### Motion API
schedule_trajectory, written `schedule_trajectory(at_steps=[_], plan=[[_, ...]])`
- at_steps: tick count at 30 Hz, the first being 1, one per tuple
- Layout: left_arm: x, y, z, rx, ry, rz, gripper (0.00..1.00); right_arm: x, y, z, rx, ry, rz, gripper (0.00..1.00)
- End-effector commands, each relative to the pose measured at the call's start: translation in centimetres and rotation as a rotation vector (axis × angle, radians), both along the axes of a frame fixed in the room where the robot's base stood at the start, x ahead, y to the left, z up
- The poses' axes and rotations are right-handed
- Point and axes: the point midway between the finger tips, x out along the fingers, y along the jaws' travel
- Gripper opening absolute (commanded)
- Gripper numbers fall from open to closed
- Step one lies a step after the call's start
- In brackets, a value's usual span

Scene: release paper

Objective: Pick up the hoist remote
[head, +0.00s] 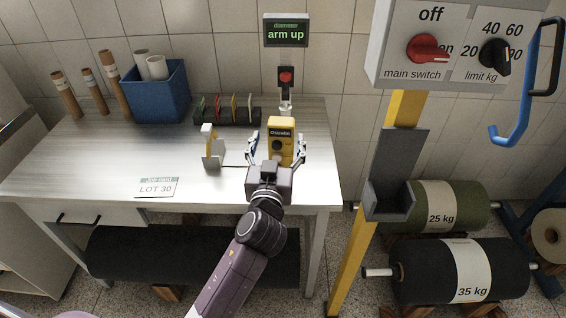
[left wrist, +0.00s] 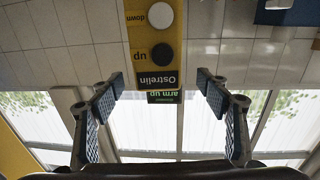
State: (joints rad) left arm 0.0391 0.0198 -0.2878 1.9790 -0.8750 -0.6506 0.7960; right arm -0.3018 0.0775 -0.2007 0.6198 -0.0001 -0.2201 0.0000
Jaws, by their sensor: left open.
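The yellow hoist remote (head: 281,135) is upright over the right part of the workbench in the head view. In the left wrist view the hoist remote (left wrist: 155,45) appears upside down, with a black "up" button, a white "down" button and a black "Ostrelin" label. My left gripper (head: 277,148) is open, with one finger to each side of the remote in the picture. In the left wrist view a gap shows on both sides of it, and its label end lies near the fingertips. The gripper hides its lower part in the head view. My right gripper is not seen.
A yellow post (head: 352,255) with a grey holder (head: 395,180) and switch box (head: 455,45) stands right.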

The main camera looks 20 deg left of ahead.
Motion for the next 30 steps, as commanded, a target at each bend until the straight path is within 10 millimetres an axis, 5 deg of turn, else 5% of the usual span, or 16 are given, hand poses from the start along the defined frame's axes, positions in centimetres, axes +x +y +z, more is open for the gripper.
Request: schedule_trajectory(at_steps=[12,21,30], plan=[[4.9,0.5,1.1,0.003,0.002,-0.001,0.70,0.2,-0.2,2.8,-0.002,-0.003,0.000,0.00],[5.2,0.6,0.8,0.002,0.002,-0.001,0.70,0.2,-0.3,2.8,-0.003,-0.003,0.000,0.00],[5.2,0.6,0.8,0.002,0.002,-0.001,0.36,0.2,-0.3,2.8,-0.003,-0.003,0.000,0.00]])
